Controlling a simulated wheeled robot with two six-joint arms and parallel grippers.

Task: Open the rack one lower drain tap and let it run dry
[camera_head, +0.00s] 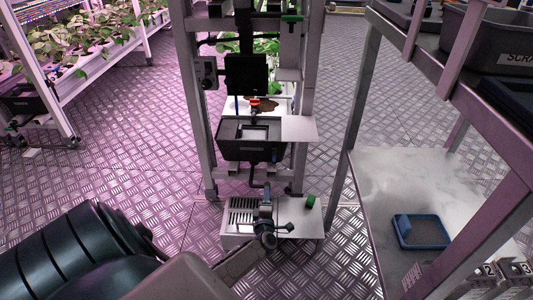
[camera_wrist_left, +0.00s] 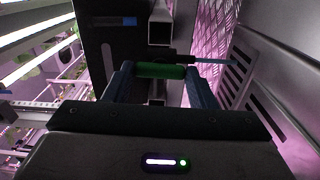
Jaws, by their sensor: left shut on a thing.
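My left gripper (camera_head: 265,222) reaches in low at the foot of the rack, beside a pale vented metal box (camera_head: 306,226). In the left wrist view, its two blue-grey fingers (camera_wrist_left: 160,82) are shut on a green tap handle (camera_wrist_left: 160,71), which lies crosswise between them. The held handle is hidden behind the gripper in the head view. Above is a dark tank (camera_head: 235,152) with a pipe running down from it towards the gripper. I cannot see whether water runs. My right gripper is not in view.
Rack posts (camera_head: 191,110) stand close on both sides of the tank. A metal bench (camera_head: 375,185) at the right holds a blue tray (camera_head: 421,231). A plant rack (camera_head: 110,50) stands at the upper left. Patterned floor (camera_head: 130,165) lies open at the left.

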